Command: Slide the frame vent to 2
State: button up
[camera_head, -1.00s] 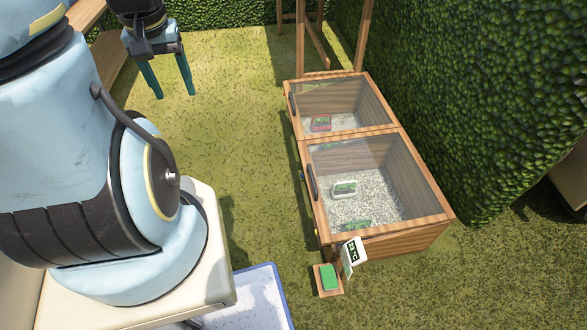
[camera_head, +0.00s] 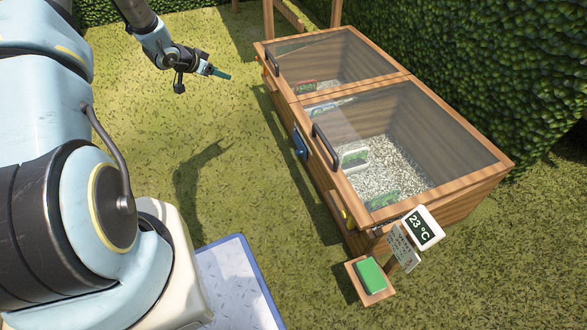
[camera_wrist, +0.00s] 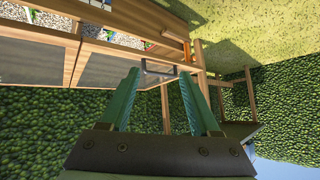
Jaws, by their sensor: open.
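The wooden cold frame (camera_head: 440,218) with two glazed lids stands right of centre in the head view. A small blue part (camera_head: 300,145) and a yellow part (camera_head: 346,219) sit on its left side wall; which is the vent slide, and any numbers, are too small to tell. My gripper (camera_head: 222,73) is in the air left of the frame's far end, pointing right, apart from it. In the wrist view its two teal fingers (camera_wrist: 160,75) are spread and empty. A dark lid handle (camera_wrist: 158,70) shows beyond the fingertips there, with the frame tilted in view.
A sign reading 23 °C (camera_head: 421,228) stands at the frame's near corner, beside a green block on a wooden stand (camera_head: 375,291). Black handles (camera_head: 326,147) stick out from the lids. A hedge (camera_head: 500,70) closes off the right. Grass (camera_head: 215,130) left of the frame is clear.

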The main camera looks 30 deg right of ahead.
jog(key=s+d+f+m+g+h+b, duration=0.2)
jog(key=d+f+b, duration=0.2)
jog(key=f, duration=0.6)
jog(key=s+d+f+m+g+h+b, duration=0.1)
jog(key=s+d+f+b, duration=0.2)
jog(key=f, duration=0.6)
jog(key=m+g+h+b, duration=0.2)
jog(key=m+g+b, duration=0.15)
jog(key=b, duration=0.45)
send_near(296, 153)
jog(key=shift+g, duration=0.45)
jog(key=b+x, duration=0.1)
jog(key=x, duration=0.1)
jog(key=b+x, duration=0.2)
jog(key=x, duration=0.1)
jog(key=w+b+x, duration=0.1)
jog(key=x, duration=0.2)
jog(key=shift+a+f+b, duration=0.15)
jog(key=shift+f+b, duration=0.15)
jog(key=shift+s+d+f, duration=0.1)
jog(key=shift+d, duration=0.5)
jog(key=shift+c, duration=0.2)
grip_shut()
